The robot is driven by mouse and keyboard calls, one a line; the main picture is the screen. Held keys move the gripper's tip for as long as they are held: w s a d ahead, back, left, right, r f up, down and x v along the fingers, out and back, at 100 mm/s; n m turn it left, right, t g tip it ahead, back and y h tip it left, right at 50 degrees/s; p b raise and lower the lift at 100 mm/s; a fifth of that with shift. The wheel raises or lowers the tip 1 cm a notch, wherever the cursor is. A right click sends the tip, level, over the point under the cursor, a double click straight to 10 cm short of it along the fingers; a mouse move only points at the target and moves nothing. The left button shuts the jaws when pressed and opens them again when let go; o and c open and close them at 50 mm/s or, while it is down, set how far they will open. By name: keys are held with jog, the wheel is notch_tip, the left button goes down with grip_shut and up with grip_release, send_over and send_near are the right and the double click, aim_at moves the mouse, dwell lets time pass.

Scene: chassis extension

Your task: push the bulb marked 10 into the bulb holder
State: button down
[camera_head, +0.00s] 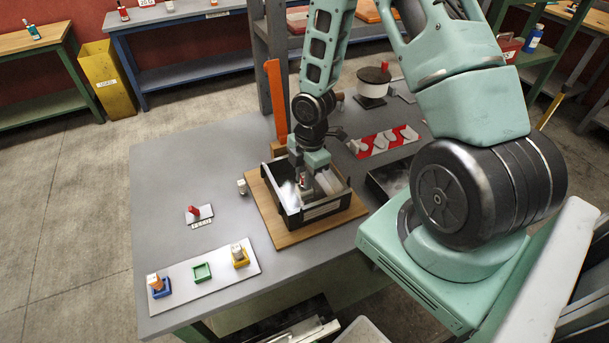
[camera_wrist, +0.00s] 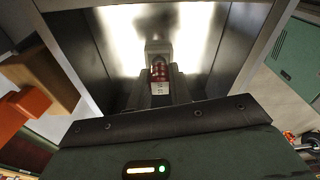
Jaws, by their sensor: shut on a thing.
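My gripper (camera_head: 303,182) reaches down into an open black box (camera_head: 322,212) on a wooden board. In the wrist view my gripper (camera_wrist: 160,92) is shut on a small red bulb (camera_wrist: 159,73) with a pale label; its marking is too small to read surely. The bulb also shows as a red spot in the head view (camera_head: 303,180). A pale grey block (camera_wrist: 158,49), apparently the bulb holder, stands right beyond the bulb against the bright inner wall. The bulb overlaps it in view; I cannot tell whether they touch or how deep the bulb sits.
The box walls stand close around my gripper. An orange post (camera_head: 276,100) rises behind the box. A white plate (camera_head: 218,287) with blue, green and yellow square frames lies front left, near a red-knobbed piece (camera_head: 194,212). A red-and-white plate (camera_head: 385,142) lies back right. The table's left side is mostly clear.

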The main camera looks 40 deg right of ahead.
jog(key=shift+f, duration=0.2)
jog(key=c, duration=1.2)
grip_release()
jog(key=shift+r, duration=0.1)
jog(key=r, duration=0.5)
jog(key=d+r+p, duration=0.1)
jog(key=r, duration=0.5)
jog(key=d+r, duration=0.1)
jog(key=r, duration=0.5)
jog(key=shift+s+p, duration=0.1)
jog(key=shift+p, duration=0.25)
jog(key=s+a+r+m+h+b, duration=0.1)
jog(key=s+a+m+b, duration=0.3)
jog(key=a, duration=1)
jog(key=s+a+m, duration=0.1)
jog(key=s+a, duration=0.2)
jog(key=s, duration=0.1)
jog(key=s+a+r+m+b, duration=0.1)
jog(key=s+a+m, duration=0.1)
jog(key=s+a, duration=0.2)
jog(key=s+a+r+m+b, duration=0.1)
jog(key=s+a+m, duration=0.1)
jog(key=s, duration=0.3)
jog(key=shift+s+a, duration=0.3)
jog(key=shift+a, duration=0.5)
